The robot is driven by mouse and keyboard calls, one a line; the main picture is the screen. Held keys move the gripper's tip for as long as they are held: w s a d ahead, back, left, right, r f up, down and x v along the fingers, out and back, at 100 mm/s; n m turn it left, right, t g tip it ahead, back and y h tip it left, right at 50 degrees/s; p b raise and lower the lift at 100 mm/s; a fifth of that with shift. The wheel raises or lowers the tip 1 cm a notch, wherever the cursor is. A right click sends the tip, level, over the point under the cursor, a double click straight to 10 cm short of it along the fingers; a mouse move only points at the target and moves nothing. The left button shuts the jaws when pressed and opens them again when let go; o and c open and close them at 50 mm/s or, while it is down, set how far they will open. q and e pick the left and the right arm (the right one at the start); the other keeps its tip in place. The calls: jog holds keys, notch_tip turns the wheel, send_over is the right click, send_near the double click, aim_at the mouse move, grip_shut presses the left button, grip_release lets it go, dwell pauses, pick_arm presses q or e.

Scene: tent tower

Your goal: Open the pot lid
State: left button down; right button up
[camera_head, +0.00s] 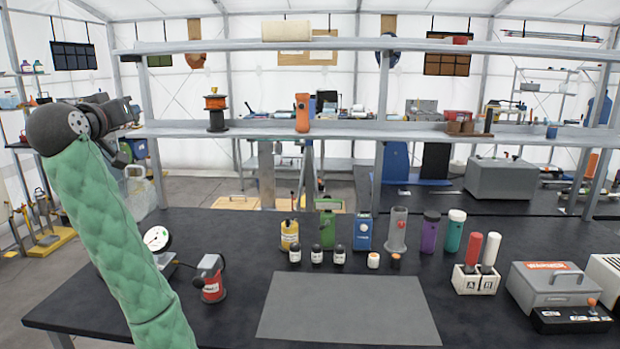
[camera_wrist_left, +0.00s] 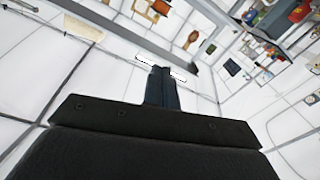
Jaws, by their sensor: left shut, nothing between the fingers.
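I see no round pot. The nearest match is a grey box marked WARMER (camera_head: 552,285) with a handle on its top, at the right end of the black table; its top is down. My left gripper (camera_head: 134,107) is raised at the upper left, far from the warmer. Its fingers (camera_wrist_left: 162,88) show in the left wrist view, shut and empty, against the white tent wall. My right gripper is in neither view.
A grey mat (camera_head: 347,308) lies bare in the table's middle. Behind it stand several bottles and jars. A white block with red and white handles (camera_head: 476,279) is left of the warmer. A control box (camera_head: 571,318) sits before it. A shelf rack (camera_head: 340,130) spans the back.

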pick_arm(q)
jog(key=s+d+f+m+g, duration=0.1)
jog(key=s+d+f+g, duration=0.4)
jog(key=f, duration=0.9)
jog(key=s+d+f+m, duration=0.25)
jog(key=d+f, duration=0.55)
jog(key=f, duration=0.7)
jog(key=s+d+f+m+g, duration=0.1)
jog(key=s+d+f+g, duration=0.35)
jog(key=f, duration=0.95)
jog(key=s+d+f+g+h, duration=0.1)
jog(key=s+d+f, duration=0.1)
jog(key=s+f, duration=0.35)
jog(key=s+d+f+m+g, duration=0.1)
jog(key=s+d+f, duration=0.2)
jog(key=s+f, duration=0.3)
jog(key=s+d+f+g+h, duration=0.1)
jog(key=s+d+f, duration=0.1)
jog(key=s+f, duration=0.35)
jog(key=s+f+g+p, duration=0.1)
jog(key=s+f+g, duration=0.2)
jog(key=s+f, duration=0.9)
jog(key=s, duration=0.4)
jog(key=shift+f+y, duration=0.25)
jog(key=shift+y, duration=0.05)
jog(key=shift+g, duration=0.25)
